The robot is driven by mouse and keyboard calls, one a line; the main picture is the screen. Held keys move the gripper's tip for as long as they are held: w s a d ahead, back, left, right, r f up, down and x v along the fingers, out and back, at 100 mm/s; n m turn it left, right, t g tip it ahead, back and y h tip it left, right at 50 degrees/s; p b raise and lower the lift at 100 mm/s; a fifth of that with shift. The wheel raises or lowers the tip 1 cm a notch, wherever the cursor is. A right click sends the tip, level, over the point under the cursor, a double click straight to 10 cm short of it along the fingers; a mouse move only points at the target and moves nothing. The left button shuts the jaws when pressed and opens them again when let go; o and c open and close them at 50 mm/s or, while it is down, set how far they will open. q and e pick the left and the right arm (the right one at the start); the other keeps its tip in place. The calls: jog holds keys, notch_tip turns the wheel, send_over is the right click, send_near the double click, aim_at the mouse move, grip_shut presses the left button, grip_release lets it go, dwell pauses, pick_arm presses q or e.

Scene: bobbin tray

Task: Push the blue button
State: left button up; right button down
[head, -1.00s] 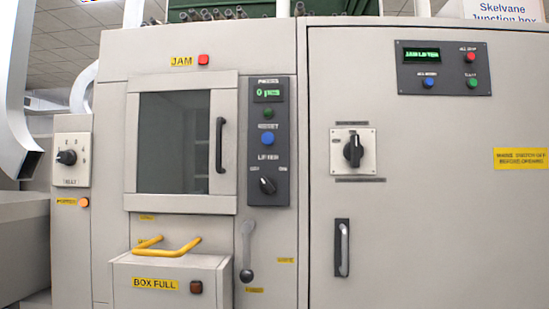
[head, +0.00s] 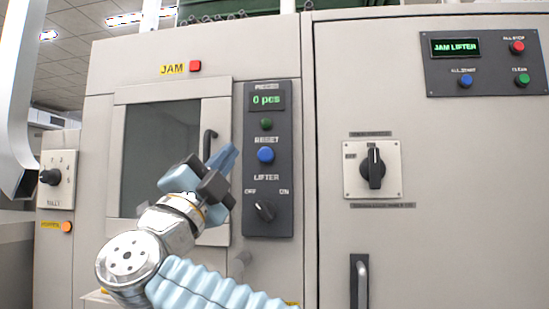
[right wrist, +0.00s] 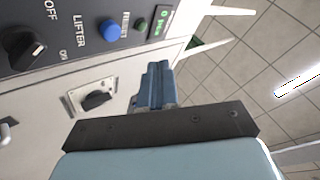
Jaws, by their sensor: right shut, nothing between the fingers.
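A round blue button (head: 265,155) labelled RESET sits on the dark middle panel (head: 281,205), under a green button and a "0 pcs" display. It also shows in the right wrist view (right wrist: 109,31), upper left of the fingers. A second blue button (head: 465,81) is on the upper right panel. My right gripper (head: 230,154) comes up from below in the head view, its light-blue fingers shut and empty. The fingertips lie left of the RESET button in the picture, apart from it. The fingers also show in the right wrist view (right wrist: 153,88). My left gripper is out of view.
A LIFTER knob (head: 264,210) is below the RESET button, and a green button (head: 266,124) is above it. The door window (head: 150,150) and its handle (head: 209,143) are behind my right gripper. A large rotary switch (head: 373,168) is on the right cabinet.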

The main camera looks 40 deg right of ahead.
aim_at(260, 157)
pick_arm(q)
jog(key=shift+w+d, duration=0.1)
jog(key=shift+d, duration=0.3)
pick_arm(e)
jog(key=s+d+m+g, duration=0.1)
jog(key=s+d+r+m+g, duration=0.1)
jog(key=shift+s+d+r, duration=0.15)
jog(key=shift+s+d, duration=0.1)
jog(key=shift+s, duration=0.1)
jog(key=shift+d, duration=0.1)
jog(key=w+d+p, duration=0.1)
jog(key=w+d, duration=0.1)
jog(key=d, duration=0.1)
jog(key=w+d+p, duration=0.1)
jog(key=w+d, duration=0.2)
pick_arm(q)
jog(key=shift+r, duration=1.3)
pick_arm(e)
jog(key=shift+w+d, duration=0.25)
jog(key=shift+d, duration=0.1)
jog(key=shift+w+d, duration=0.3)
